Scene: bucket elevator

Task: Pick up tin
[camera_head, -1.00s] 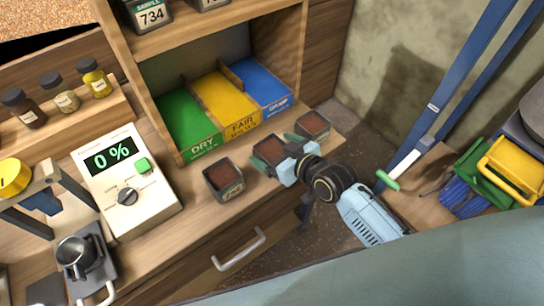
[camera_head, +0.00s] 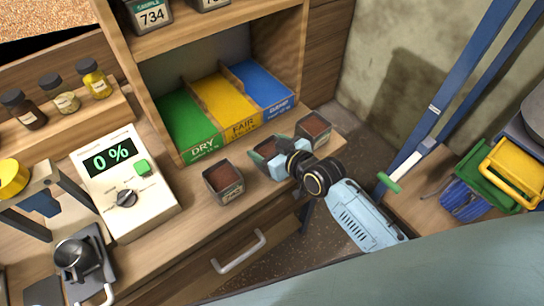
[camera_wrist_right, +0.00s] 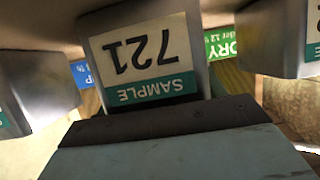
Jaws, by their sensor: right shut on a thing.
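Three square grey tins with dark brown contents stand in a row along the front of the wooden counter. My right gripper (camera_head: 278,158) is shut on the middle tin (camera_head: 266,148), which its fingers partly cover. In the right wrist view this tin (camera_wrist_right: 145,50) shows a "SAMPLE 721" label upside down, close against a dark gripper pad. Whether the tin is clear of the counter, I cannot tell. The left tin (camera_head: 223,181) and the right tin (camera_head: 313,125) stand apart from it on either side. My left gripper is not in view.
Behind the tins are a green DRY bay (camera_head: 190,125), a yellow FAIR bay (camera_head: 228,105) and a blue bay (camera_head: 262,85). A white meter (camera_head: 125,185) reading 0 % stands left. A drawer handle (camera_head: 240,250) projects below the counter.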

